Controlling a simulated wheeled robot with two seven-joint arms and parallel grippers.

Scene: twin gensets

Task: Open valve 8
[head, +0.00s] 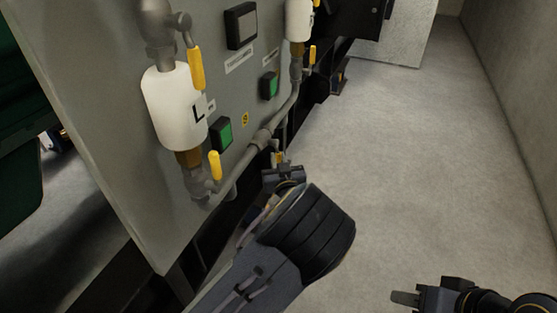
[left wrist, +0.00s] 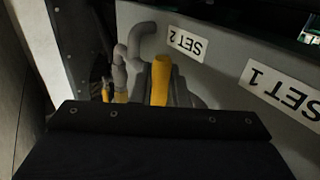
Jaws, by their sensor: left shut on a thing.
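My left gripper (head: 283,172) is at the low pipework beside the grey panel, shut on a yellow valve handle (head: 278,158). Its arm hides most of that valve. In the left wrist view a yellow handle (left wrist: 161,80) rises upright just beyond my dark gripper body (left wrist: 160,125), which hides its lower end and the fingertips. No number 8 can be read on any valve. My right gripper (head: 405,298) is at the bottom right over the floor, away from the valves; its opening is not clear.
The grey panel (head: 110,130) carries white filter canisters (head: 175,105) and other yellow handles (head: 196,68) (head: 215,165). The left wrist view shows SET 2 (left wrist: 187,43) and SET 1 (left wrist: 285,88) labels. The floor (head: 420,160) on the right is clear up to the wall.

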